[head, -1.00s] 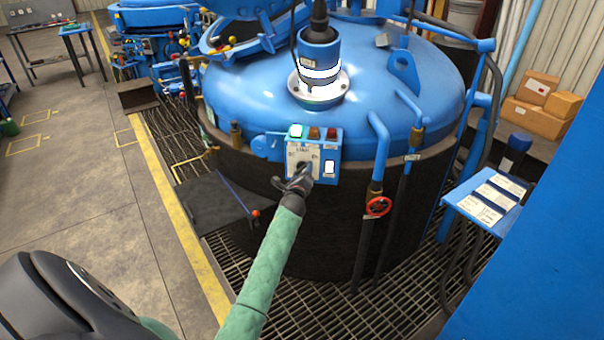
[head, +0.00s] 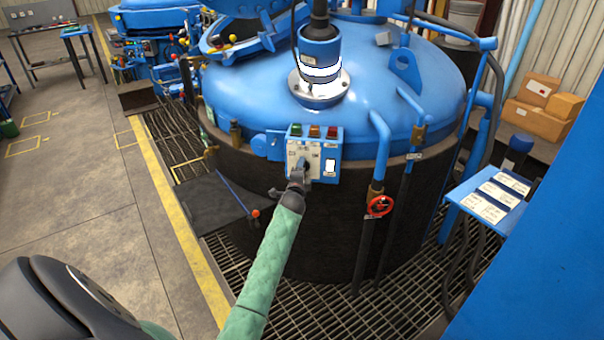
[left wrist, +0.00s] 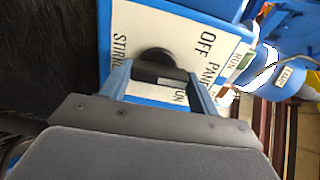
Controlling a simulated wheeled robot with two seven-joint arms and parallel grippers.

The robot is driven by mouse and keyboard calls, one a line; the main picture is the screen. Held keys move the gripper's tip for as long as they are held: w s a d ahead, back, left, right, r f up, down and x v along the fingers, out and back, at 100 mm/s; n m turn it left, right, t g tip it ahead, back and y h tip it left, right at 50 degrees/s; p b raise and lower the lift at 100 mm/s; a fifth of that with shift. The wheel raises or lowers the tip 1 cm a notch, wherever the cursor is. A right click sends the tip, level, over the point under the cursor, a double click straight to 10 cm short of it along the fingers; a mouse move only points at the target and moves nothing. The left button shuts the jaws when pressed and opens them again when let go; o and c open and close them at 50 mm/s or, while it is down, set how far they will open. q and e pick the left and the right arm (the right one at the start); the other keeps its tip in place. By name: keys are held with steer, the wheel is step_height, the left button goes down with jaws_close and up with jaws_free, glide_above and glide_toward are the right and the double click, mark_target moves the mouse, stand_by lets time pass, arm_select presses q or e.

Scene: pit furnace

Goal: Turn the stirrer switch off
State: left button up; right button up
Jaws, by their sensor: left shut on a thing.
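The stirrer control box (head: 331,150) is blue with a white plate and sits on the front of the round furnace. Its green lamp (head: 296,130) looks dark, like the amber and red lamps beside it. My left gripper (head: 299,175) is at the switch on the plate's left part, covering much of it. In the left wrist view the dark round switch knob (left wrist: 156,58) lies between the fingers of my left gripper (left wrist: 158,80), which is shut on it. The plate (left wrist: 150,30) reads "STIRR…" and "OFF" there. The knob's pointing direction is hidden. My right gripper is not in view.
A red valve wheel (head: 379,206) and vertical pipes stand right of the box. A dark side platform (head: 215,203) with a blue red-knobbed lever is to its left. A blue stand with labels (head: 490,195) is at the right. Grating surrounds the furnace.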

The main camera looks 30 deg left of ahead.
arm_select(q)
steer(key=n, duration=0.4)
steer(key=n+b, duration=0.1)
steer(key=n, duration=0.4)
steer(key=shift+a+f, duration=0.15)
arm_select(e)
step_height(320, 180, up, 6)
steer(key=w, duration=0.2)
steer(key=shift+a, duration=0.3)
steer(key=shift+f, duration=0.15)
arm_select(q)
steer(key=o, duration=1)
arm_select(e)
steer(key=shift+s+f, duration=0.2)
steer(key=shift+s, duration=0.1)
arm_select(q)
steer(key=shift+s, duration=0.1)
